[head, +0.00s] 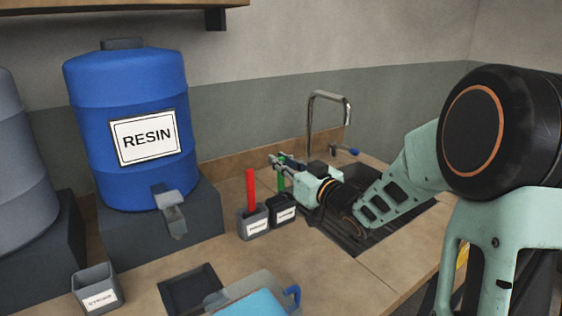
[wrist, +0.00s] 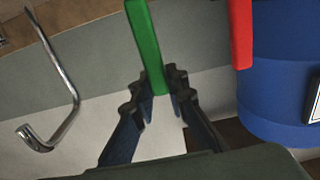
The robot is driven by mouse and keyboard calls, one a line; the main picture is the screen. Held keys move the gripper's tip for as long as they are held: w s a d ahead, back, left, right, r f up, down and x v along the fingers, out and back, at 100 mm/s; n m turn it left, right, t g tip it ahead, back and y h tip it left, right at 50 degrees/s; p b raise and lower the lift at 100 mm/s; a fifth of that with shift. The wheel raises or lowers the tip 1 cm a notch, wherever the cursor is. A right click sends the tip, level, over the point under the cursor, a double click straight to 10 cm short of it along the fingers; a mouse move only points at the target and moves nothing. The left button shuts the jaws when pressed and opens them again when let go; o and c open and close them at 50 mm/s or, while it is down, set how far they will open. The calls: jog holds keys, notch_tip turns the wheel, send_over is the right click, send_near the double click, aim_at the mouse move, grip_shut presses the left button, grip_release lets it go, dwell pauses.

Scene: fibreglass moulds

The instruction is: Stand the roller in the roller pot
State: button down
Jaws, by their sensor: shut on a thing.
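My gripper (head: 278,162) is shut on the upper end of a green handle (head: 282,182), which I take to be the roller's. In the wrist view, which looks upside down, the green handle (wrist: 150,45) runs away from between my fingertips (wrist: 157,84). A dark pot with a white label (head: 283,211) stands directly below the green handle; I cannot tell whether the roller's lower end is inside it. Next to it on the left, a grey labelled pot (head: 253,222) holds an upright red handle (head: 251,190). The pot labels are too small to read.
A blue resin drum (head: 95,120) with a tap stands on a dark block at left. A sink (head: 350,235) and a curved faucet (head: 345,105) are beyond and right of the pots. A grey labelled cup (head: 97,288) and a dark tray (head: 190,289) lie in front.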

jog(key=c, duration=1.8)
grip_release()
jog(key=shift+c, duration=0.2)
jog(key=v, duration=1.2)
